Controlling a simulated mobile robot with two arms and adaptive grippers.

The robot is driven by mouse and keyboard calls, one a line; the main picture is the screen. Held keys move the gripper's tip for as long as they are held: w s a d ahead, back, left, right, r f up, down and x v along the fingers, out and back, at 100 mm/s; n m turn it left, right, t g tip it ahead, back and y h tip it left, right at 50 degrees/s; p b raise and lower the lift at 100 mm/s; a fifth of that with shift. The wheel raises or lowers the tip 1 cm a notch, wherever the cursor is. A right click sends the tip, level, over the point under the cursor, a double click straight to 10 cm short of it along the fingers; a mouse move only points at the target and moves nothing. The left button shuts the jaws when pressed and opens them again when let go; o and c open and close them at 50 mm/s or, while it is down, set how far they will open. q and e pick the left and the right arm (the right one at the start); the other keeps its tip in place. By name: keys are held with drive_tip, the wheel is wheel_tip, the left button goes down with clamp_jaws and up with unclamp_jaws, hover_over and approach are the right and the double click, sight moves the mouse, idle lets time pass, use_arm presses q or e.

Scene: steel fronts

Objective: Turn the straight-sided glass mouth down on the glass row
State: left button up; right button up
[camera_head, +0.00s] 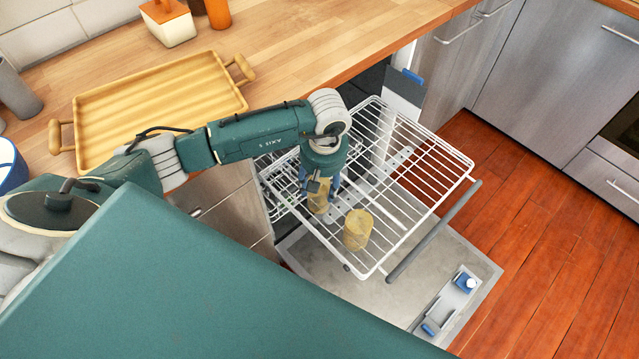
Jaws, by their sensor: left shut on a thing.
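My left gripper (320,190) points down over the pulled-out dishwasher rack and is shut on an amber glass (318,203). The gripper hides the upper part of this glass, and I cannot tell which way its mouth faces or whether it touches the wires. A second amber glass (357,231), with nearly straight sides, stands on the rack (428,152) just to the right and nearer, apart from the gripper. I cannot tell for sure which is the straight-sided glass. My right gripper is not in view.
The open dishwasher door (325,275) lies below the rack. A wooden tray (160,105) and a white-and-wood container (168,24) stand on the counter (320,35). Steel cabinet fronts (540,75) stand at the back right. The rack's right part is empty.

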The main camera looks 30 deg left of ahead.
use_arm(q)
drive_tip(key=shift+f, duration=0.25)
drive_tip(key=o, duration=1.5)
drive_tip(key=shift+a+r, duration=0.1)
drive_tip(key=shift+r, duration=0.15)
drive_tip(key=r, duration=0.7)
drive_tip(key=shift+s+d, duration=0.15)
drive_tip(key=shift+d, duration=0.15)
drive_tip(key=shift+r, duration=0.2)
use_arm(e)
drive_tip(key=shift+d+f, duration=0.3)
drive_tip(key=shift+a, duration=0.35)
